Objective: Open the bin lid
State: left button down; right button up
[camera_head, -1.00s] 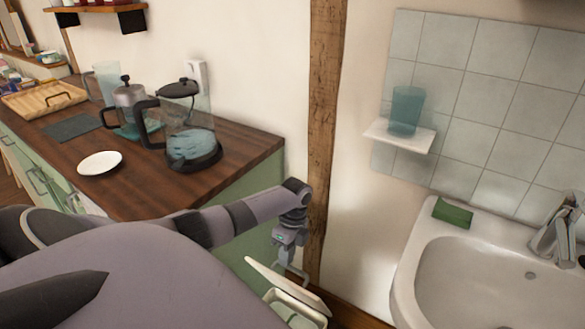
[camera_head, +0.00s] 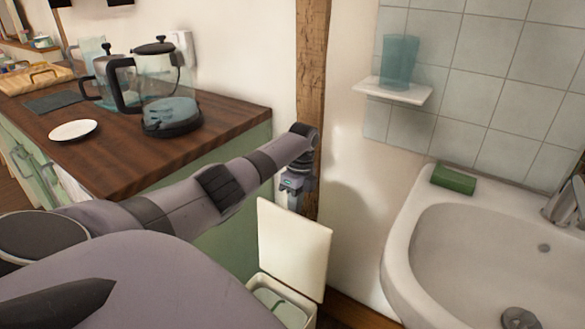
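The cream bin (camera_head: 307,311) stands low between the green cabinet and the sink. Its lid (camera_head: 293,249) is raised and stands close to upright, so the bin's opening shows, with something pale green inside. My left arm reaches in from the left, and my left gripper (camera_head: 291,200) is just behind the lid's top edge. Its fingertips are hidden by the lid, so I cannot tell whether they touch it or how far apart they are. My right gripper is not in view.
A wooden-topped cabinet (camera_head: 232,117) with a glass kettle (camera_head: 165,85) and a white plate (camera_head: 74,130) is at the left. The white sink (camera_head: 400,250) is close at the right. A wooden post (camera_head: 311,70) rises behind my gripper.

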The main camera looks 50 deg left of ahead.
pick_arm(q)
jog(key=shift+s+d+f+g, duration=0.15)
jog(key=shift+s+f, duration=0.05)
jog(key=shift+f, duration=0.4)
jog(key=shift+s+d+f+g, duration=0.15)
jog(key=shift+s+f, duration=0.05)
jog(key=shift+f, duration=0.4)
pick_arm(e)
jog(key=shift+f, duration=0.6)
pick_arm(q)
jog(key=c, duration=1.2)
grip_release()
jog(key=shift+w+a+f, duration=0.1)
jog(key=shift+w+f, duration=0.05)
jog(key=shift+f, duration=0.1)
jog(key=shift+r, duration=0.35)
jog(key=v, duration=0.6)
jog(key=shift+r+p, duration=0.35)
jog(key=shift+r, duration=0.05)
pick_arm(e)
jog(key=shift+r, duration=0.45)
pick_arm(q)
jog(key=shift+w+a, duration=0.1)
jog(key=shift+w, duration=0.05)
